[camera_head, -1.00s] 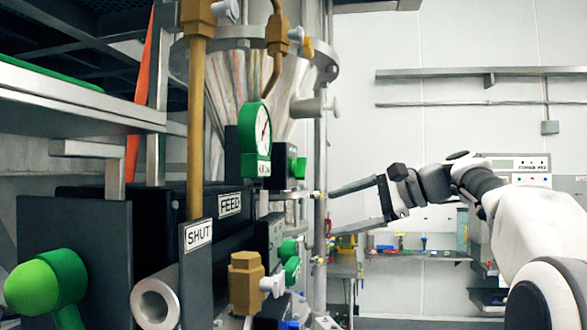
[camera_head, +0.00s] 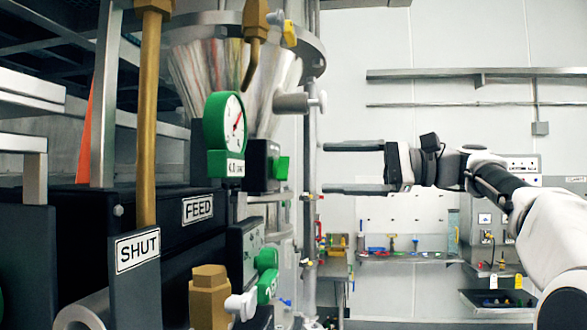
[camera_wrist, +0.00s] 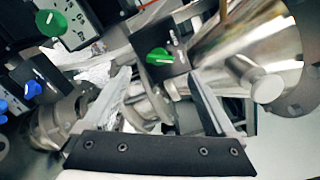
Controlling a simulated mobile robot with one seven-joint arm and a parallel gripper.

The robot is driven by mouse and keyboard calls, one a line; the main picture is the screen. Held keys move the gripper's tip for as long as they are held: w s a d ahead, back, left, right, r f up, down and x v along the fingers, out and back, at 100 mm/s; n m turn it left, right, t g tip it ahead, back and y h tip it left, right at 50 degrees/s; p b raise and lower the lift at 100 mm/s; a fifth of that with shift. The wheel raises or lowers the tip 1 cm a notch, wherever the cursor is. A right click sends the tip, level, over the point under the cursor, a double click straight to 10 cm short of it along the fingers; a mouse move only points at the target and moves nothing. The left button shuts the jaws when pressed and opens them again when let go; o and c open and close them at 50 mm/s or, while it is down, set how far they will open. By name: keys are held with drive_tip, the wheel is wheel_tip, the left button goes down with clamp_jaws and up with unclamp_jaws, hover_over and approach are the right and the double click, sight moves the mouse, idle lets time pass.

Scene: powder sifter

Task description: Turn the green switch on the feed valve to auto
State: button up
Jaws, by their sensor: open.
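A black box labelled FEED (camera_head: 198,208) stands left of centre in the head view, behind a plate labelled SHUT (camera_head: 137,252). Green switches (camera_head: 266,262) sit on a grey panel to its right. Another green switch (camera_head: 281,167) is on a black box beside the gauge. In the wrist view, a green switch (camera_wrist: 158,56) on a dark plate appears between and beyond my fingertips. I cannot tell which belongs to the feed valve. My gripper (camera_head: 324,168) is open and empty, pointing left.
A green-rimmed gauge (camera_head: 225,121), a brass pipe (camera_head: 148,120) and a brass fitting (camera_head: 209,296) crowd the left side. A vertical steel post (camera_head: 310,150) stands close to my fingertips. A bench with small coloured items (camera_head: 400,250) is behind. Open space lies below my arm.

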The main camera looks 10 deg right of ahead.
sight(288, 167)
drive_tip(key=x, duration=0.8)
drive_tip(key=shift+a+p, duration=0.1)
drive_tip(key=shift+p, duration=0.25)
drive_tip(key=shift+c, duration=0.2)
drive_tip(key=c, duration=1.3)
drive_tip(key=shift+c, duration=0.2)
